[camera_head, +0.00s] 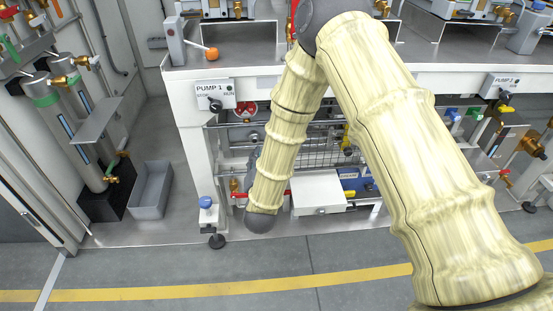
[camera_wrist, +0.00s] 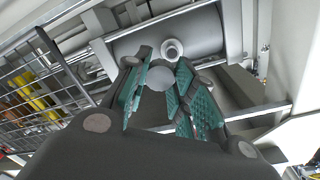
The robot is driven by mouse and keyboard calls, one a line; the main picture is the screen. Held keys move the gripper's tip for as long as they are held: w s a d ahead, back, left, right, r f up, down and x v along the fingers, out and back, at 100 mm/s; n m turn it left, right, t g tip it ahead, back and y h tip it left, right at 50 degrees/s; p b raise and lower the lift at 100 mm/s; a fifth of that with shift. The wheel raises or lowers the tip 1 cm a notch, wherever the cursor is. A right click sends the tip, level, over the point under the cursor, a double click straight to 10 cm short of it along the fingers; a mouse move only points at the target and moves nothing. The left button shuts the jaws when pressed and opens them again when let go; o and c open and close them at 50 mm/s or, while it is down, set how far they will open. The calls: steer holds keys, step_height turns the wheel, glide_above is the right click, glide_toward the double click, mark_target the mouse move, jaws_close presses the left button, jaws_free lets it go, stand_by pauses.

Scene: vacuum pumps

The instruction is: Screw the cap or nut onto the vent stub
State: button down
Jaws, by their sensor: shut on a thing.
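In the wrist view my gripper (camera_wrist: 162,72) has dark fingers with green ribbed pads. It is shut on a small grey round cap (camera_wrist: 160,79), seen as a plain disc between the pads. Just beyond the cap, a pale round stub end (camera_wrist: 172,49) with a darker centre stands out from a grey cylinder (camera_wrist: 195,38). The cap appears a little below and left of the stub in the picture. I cannot tell whether they touch. In the head view my arm hides the gripper, the cap and the stub.
A wire mesh rack (camera_wrist: 40,85) with yellow parts stands close on the left in the wrist view. A metal rail (camera_wrist: 258,112) crosses below right. In the head view, the white bench frame (camera_head: 197,165) surrounds the lower space; a grey bin (camera_head: 152,190) stands left.

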mark_target(255, 141)
steer(key=shift+a+r+n+y, duration=0.1)
steer(key=shift+a+n+y, duration=0.2)
steer(key=shift+a+y, duration=0.35)
steer(key=shift+w+p, duration=0.4)
steer(key=shift+w, duration=1.5)
steer(key=shift+w, duration=0.1)
steer(key=shift+w, duration=0.8)
steer(key=shift+w+p, duration=0.35)
steer(key=shift+w, duration=0.25)
